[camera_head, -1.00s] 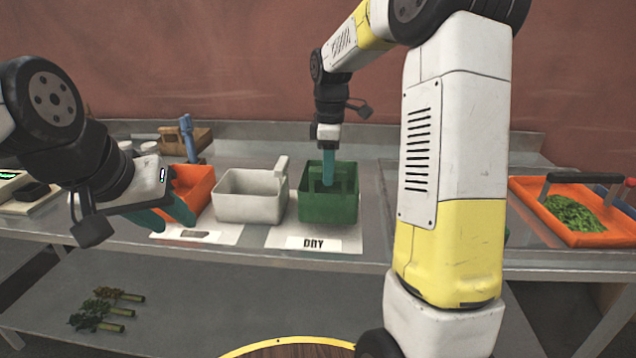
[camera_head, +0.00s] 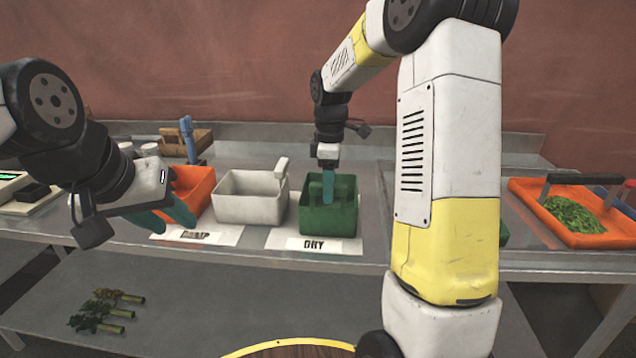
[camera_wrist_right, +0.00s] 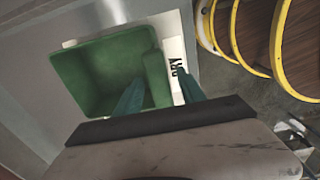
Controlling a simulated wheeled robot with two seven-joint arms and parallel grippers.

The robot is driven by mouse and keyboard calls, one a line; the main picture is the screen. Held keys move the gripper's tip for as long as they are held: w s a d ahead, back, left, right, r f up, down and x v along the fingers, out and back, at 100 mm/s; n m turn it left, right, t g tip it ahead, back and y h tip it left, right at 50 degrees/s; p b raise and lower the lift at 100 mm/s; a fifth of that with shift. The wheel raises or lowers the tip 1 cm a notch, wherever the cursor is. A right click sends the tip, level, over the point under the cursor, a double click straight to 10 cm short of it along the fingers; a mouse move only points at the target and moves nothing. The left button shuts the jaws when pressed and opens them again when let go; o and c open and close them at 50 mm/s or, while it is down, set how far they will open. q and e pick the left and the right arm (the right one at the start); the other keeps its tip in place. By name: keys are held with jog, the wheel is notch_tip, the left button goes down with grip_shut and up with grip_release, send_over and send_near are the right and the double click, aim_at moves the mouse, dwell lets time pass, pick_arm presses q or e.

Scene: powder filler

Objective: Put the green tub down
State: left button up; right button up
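The green tub (camera_head: 327,220) sits upright on the white mat with the "DRY" label (camera_head: 314,245), its front base close behind the lettering. My right gripper (camera_head: 328,198) reaches down at the tub's handle. In the right wrist view, the fingers (camera_wrist_right: 163,80) stand on either side of the green tub's handle (camera_wrist_right: 156,78), one over the inside and one outside. A strip of pale mat shows between the handle and the outer finger, so the gripper looks open. My left gripper (camera_head: 176,220) is open and empty, in front of the orange tub.
A white tub (camera_head: 250,205) stands just left of the green one. An orange tub (camera_head: 194,190) is further left, partly behind my left gripper. An orange tray (camera_head: 548,222) with green leaves is at the right. Bundles of herbs (camera_head: 105,310) lie on the lower shelf.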

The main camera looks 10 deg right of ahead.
notch_tip(320, 180, up, 12)
jog(key=s+a+f+m+t+y, duration=0.1)
jog(key=s+m+t, duration=0.5)
jog(key=s+m, duration=0.8)
jog(key=s+y, duration=0.1)
jog(key=s, duration=0.9)
jog(key=shift+a, duration=0.3)
